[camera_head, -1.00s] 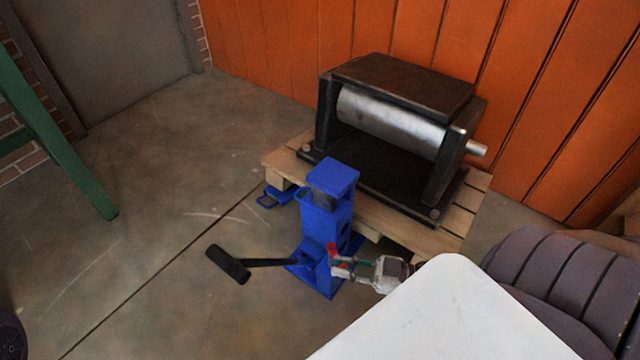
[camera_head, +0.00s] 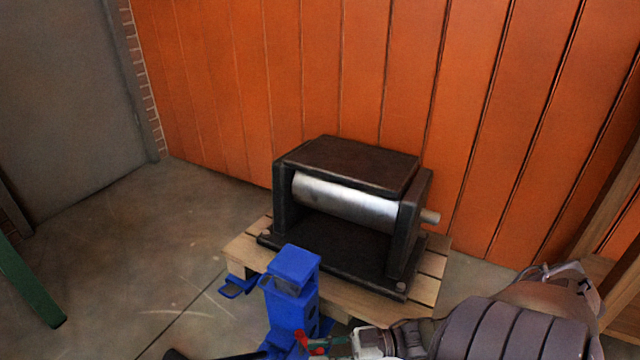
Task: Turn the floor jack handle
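The blue floor jack (camera_head: 292,298) stands upright at the bottom centre, its lower part cut off by the frame. Only a dark end and a thin dark piece of its handle (camera_head: 176,354) show at the bottom edge, left of the jack. My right gripper (camera_head: 308,343) comes in from the right, with red fingertips close against the jack's right side. Its fingers look spread; whether they touch the jack is unclear. My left gripper is not in view.
A black press with a steel roller (camera_head: 345,200) stands on a wooden pallet (camera_head: 428,290) just behind the jack. An orange panel wall (camera_head: 350,70) closes off the back. A green post (camera_head: 28,285) stands at the left. Concrete floor (camera_head: 130,255) is clear left of the jack.

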